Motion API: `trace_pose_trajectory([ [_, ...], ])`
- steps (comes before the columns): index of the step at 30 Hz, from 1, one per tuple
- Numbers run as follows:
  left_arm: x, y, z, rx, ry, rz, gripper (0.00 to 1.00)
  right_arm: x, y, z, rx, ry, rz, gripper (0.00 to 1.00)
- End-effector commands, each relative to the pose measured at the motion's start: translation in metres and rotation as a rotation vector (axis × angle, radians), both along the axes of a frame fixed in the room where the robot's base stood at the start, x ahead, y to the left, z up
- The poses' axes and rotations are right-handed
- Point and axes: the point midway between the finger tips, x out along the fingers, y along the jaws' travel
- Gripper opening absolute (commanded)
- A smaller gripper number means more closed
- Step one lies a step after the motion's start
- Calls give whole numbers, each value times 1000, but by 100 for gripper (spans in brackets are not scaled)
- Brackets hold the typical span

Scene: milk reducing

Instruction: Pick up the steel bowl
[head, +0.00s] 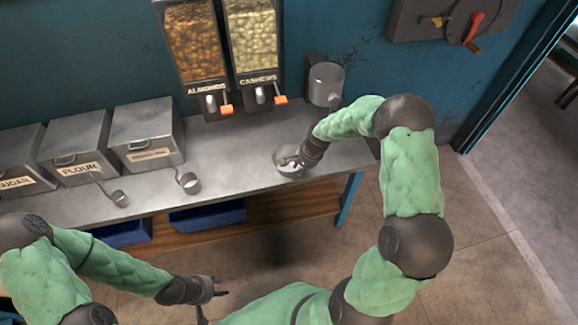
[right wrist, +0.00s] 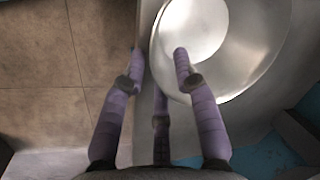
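The steel bowl (head: 287,155) sits on the metal counter near its front edge, below the cashews dispenser. In the right wrist view the bowl (right wrist: 250,50) fills the upper right, with its round opening showing. My right gripper (head: 295,163) is at the bowl in the head view and hides part of it. In the right wrist view its purple fingers (right wrist: 158,60) are spread; one reaches over the bowl's opening and the others stay outside the rim. Contact with the rim is not clear. My left gripper (head: 212,296) is over the floor in front of the counter, fingers apart and empty.
Almond (head: 193,45) and cashew (head: 254,40) dispensers hang behind. Blue trays (head: 207,216) lie on the shelf below.

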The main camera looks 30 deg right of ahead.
Motion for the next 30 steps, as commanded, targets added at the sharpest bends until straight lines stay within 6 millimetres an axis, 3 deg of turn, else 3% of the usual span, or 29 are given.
trace_pose_trajectory([
  [8,0,0,-2,0,0,0,40,2,0,-6,-1,-2,-1,30],
  [12,0,0,-2,0,0,0,40,2,0,-6,-1,-2,-1,0],
  [25,0,0,-2,0,0,0,40,2,0,-5,-1,-2,-1,0],
  [30,0,0,2,0,0,0,40,3,0,6,-2,-4,-1,0],
])
